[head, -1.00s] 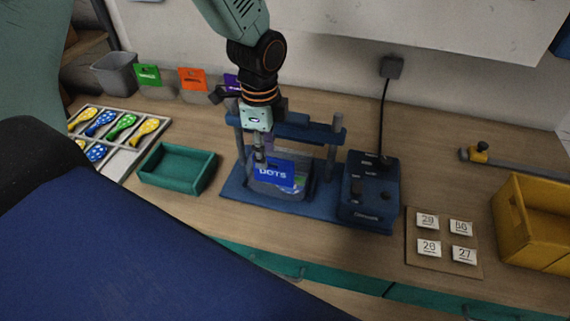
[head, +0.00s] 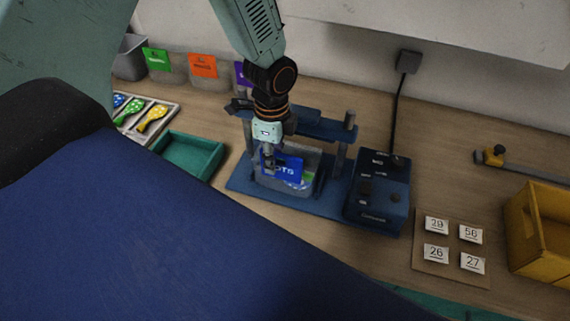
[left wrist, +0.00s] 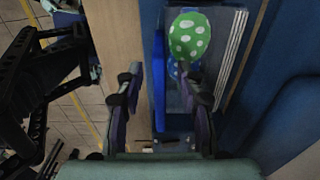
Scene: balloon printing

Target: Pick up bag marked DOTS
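The bag marked DOTS has a blue header card (head: 288,169) in the head view, in a grey bin on the blue press base. My left gripper (head: 271,163) is in front of the card's left part and hides its first letter. In the left wrist view the two fingers of my left gripper (left wrist: 160,85) are apart. The blue card (left wrist: 158,70) shows as a narrow strip between them; contact cannot be told. A green balloon with white dots (left wrist: 190,35) lies beyond the fingertips. My right gripper is not visible.
The blue press (head: 347,137) has posts and a crossbar close to my gripper. A dark control box (head: 383,210) stands to its right. A teal tray (head: 205,157) is at left, a board of number cards (head: 427,268) at right, and a yellow bin (head: 535,245) at far right.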

